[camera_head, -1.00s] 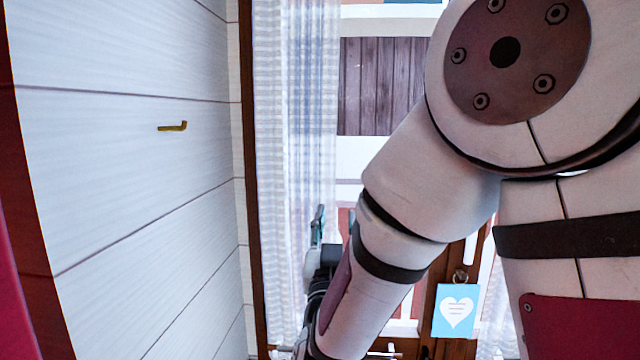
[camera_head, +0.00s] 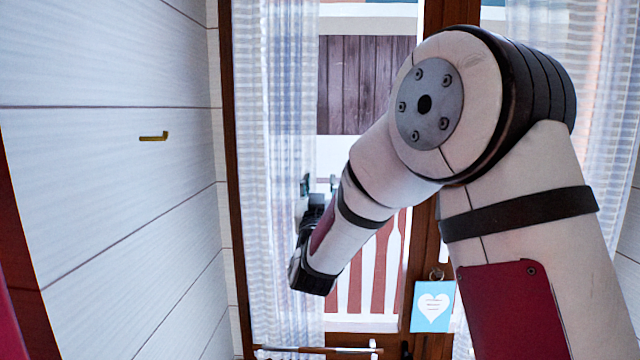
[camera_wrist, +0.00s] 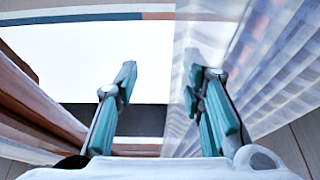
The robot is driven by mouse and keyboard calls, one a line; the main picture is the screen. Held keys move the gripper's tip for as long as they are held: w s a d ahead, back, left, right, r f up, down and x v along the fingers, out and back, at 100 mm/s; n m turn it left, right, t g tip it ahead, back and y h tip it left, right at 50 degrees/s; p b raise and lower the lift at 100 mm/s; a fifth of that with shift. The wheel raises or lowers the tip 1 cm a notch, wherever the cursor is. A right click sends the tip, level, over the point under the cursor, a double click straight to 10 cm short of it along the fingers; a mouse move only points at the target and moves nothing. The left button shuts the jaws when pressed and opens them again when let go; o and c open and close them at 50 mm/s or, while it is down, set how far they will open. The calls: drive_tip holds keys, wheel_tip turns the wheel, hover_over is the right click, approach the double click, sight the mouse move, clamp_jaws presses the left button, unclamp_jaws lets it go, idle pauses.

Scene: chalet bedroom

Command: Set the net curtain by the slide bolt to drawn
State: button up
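A sheer striped net curtain (camera_head: 278,230) hangs gathered at the left side of the glazed door or window in the head view. A second net curtain (camera_head: 572,60) hangs at the right side, partly behind my arm. My gripper (camera_head: 319,184) is at the free right edge of the left curtain. In the wrist view my gripper (camera_wrist: 160,82) is open, its two teal fingers apart. The edge of the net curtain (camera_wrist: 245,75) shows between the fingers, with the cloth spreading right; I cannot tell whether it lies between or beyond them.
A white plank wall (camera_head: 110,210) with a brass hook (camera_head: 153,136) is close on the left. Glass fills the space between the curtains, showing a dark wooden panel and a red-white railing outside.

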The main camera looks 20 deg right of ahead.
drive_tip(key=shift+c, duration=0.6)
clamp_jaws()
drive_tip(key=s+d+b, duration=0.1)
drive_tip(key=s+d, duration=0.1)
drive_tip(key=d, duration=0.5)
drive_tip(key=s+d+b, duration=0.2)
drive_tip(key=s+d, duration=0.1)
drive_tip(key=d, duration=0.5)
drive_tip(key=shift+d, duration=0.15)
drive_tip(key=shift+o, duration=0.6)
unclamp_jaws()
drive_tip(key=shift+s, duration=0.1)
